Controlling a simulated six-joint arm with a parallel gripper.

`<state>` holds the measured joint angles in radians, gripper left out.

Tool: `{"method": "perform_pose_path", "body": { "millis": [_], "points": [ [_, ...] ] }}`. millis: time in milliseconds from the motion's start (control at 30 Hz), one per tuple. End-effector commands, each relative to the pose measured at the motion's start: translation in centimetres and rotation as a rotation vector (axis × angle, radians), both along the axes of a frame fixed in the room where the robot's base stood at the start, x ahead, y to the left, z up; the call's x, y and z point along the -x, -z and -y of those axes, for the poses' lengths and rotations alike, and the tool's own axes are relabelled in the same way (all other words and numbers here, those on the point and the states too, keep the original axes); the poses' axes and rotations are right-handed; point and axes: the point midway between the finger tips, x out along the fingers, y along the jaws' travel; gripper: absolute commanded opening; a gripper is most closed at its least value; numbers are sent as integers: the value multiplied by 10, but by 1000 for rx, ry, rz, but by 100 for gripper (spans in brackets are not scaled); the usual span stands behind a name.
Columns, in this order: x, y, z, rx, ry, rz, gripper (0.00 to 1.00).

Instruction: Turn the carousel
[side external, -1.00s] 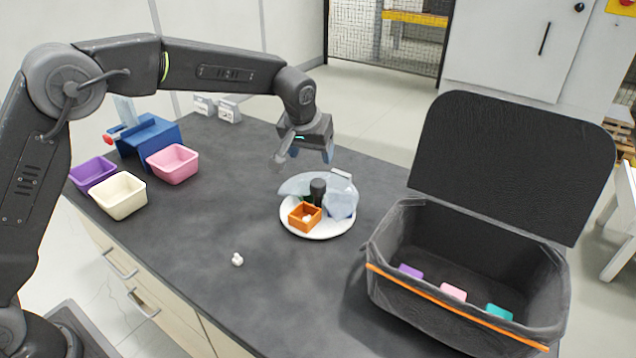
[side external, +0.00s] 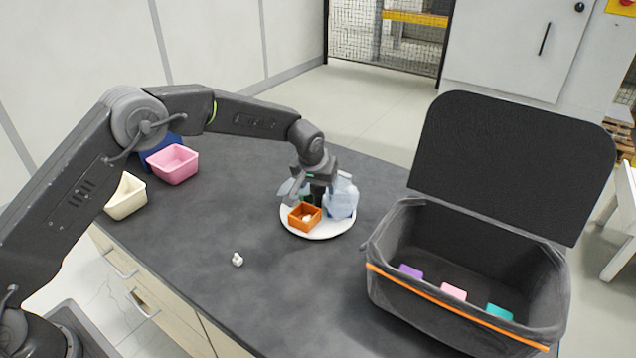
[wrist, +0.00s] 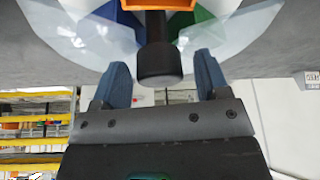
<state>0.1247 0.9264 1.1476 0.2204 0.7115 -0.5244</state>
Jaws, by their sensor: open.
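The carousel (side external: 318,233) is a round white turntable on the dark worktop. It bears an orange square box (side external: 304,217) with something white in it, and pale translucent bluish parts (side external: 342,197). A dark knob stands at its middle; in the wrist view the knob (wrist: 158,62) shows as a black cylinder. My gripper (side external: 312,200) is low over the carousel at the knob. In the wrist view its two blue-grey fingers (wrist: 160,78) are open, one on each side of the knob's end. I cannot tell whether either finger touches it.
A small white item (side external: 237,259) lies on the worktop in front. Pink (side external: 172,164) and cream (side external: 126,197) bins stand at the left, partly behind my arm. A black open-lidded box (side external: 470,315) with coloured pieces inside stands at the right.

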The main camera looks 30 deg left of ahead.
Motion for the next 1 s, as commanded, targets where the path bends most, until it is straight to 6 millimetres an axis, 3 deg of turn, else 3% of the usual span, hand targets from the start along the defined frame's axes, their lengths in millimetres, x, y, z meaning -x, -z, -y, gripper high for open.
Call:
{"method": "perform_pose_path", "body": {
  "millis": [133, 833, 1000],
  "points": [
    [0, 0, 0, 0, 0, 0, 68],
    [0, 0, 0, 0, 0, 0, 1],
    [0, 0, 1, 1, -4, 0, 1]
  ]
}}
